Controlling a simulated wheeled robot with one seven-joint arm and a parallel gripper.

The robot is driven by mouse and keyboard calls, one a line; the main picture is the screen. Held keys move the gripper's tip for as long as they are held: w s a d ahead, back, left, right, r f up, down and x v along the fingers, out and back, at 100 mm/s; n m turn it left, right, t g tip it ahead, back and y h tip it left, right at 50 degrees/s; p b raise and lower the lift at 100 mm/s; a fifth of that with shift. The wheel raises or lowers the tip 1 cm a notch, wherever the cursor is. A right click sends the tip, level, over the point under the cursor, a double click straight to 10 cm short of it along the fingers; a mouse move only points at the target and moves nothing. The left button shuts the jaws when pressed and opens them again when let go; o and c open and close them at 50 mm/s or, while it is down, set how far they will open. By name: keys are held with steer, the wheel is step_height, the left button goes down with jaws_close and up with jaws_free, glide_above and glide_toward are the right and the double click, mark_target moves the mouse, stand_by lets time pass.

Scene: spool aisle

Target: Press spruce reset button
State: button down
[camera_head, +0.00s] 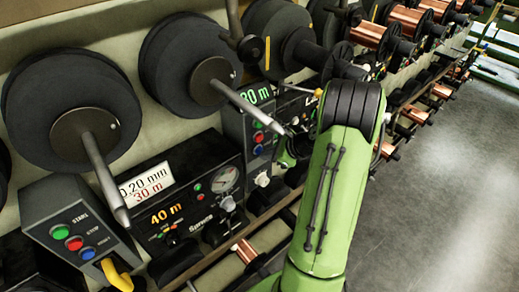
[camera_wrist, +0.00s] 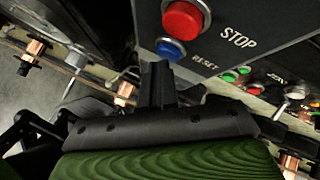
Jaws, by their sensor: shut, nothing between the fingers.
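In the wrist view a grey control box carries a red STOP button (camera_wrist: 186,20) and a blue RESET button (camera_wrist: 171,49). My gripper (camera_wrist: 158,72) is shut and empty, its dark fingertips just below the blue button. Whether they touch it I cannot tell. In the head view my gripper (camera_head: 290,155) is by the middle control box (camera_head: 236,125), which has a blue button (camera_head: 257,150). A panel lettered "Spruce" (camera_head: 200,221), with a 40 m display, lies left of that box. A nearer box at left also has a blue button (camera_head: 88,254).
Large black spools (camera_head: 70,110) on rods line the wall, with copper spools (camera_head: 370,33) further along. A metal rod (camera_head: 245,103) juts out near my gripper. Small copper spools (camera_head: 246,250) sit low along the front. Open grey floor (camera_head: 450,180) lies to the right.

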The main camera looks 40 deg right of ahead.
steer(key=shift+w, duration=0.1)
steer(key=shift+s, duration=0.95)
steer(key=s, duration=0.6)
steer(key=shift+d, duration=0.1)
stand_by(0.6)
